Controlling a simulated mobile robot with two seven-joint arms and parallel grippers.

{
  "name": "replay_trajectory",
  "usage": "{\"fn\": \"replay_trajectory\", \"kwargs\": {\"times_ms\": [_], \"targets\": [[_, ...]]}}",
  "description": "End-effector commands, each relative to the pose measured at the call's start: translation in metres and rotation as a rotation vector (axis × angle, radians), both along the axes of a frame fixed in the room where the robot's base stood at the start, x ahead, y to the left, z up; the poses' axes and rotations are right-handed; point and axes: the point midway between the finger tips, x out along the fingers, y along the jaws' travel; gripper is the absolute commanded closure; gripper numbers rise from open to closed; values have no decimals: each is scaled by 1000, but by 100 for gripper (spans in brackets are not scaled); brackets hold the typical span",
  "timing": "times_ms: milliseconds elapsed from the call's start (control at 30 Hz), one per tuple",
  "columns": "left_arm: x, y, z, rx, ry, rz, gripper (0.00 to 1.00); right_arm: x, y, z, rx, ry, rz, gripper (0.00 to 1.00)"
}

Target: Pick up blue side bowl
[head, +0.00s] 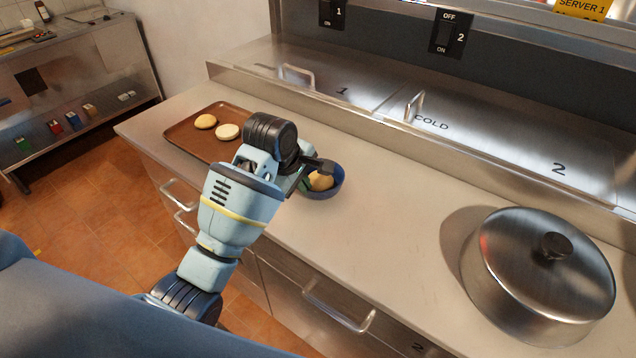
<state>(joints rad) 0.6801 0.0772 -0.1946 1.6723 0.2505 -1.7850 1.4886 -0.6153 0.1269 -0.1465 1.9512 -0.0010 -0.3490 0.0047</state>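A small blue bowl (335,187) stands on the steel counter near the middle of the head view. It holds something round and tan and something green. My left gripper (312,180) is at the bowl's left side, reaching over or against its rim. The wrist hides the left part of the bowl, and the fingertips are mostly hidden, so I cannot tell whether they touch or grip the rim. My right gripper is not in view.
A brown tray (188,138) with bun pieces (228,131) lies left of the bowl. A large lidded steel pot (540,275) stands at the right. A raised cold unit with lids (440,110) runs along the back. The counter between bowl and pot is clear.

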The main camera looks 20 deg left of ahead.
Motion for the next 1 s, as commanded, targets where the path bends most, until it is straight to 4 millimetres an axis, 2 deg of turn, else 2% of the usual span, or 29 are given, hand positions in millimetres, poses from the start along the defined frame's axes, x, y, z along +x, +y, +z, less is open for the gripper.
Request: {"fn": "replay_trajectory", "kwargs": {"times_ms": [267,633,867,1000], "targets": [[0,0,5,-1,-2,0,100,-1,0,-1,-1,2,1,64],[1,-1,39,-2,-6,-1,100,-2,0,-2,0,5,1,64],[-22,12,38,0,-4,-1,100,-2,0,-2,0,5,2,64],[-43,23,40,-1,-4,1,100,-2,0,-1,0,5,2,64]]}}
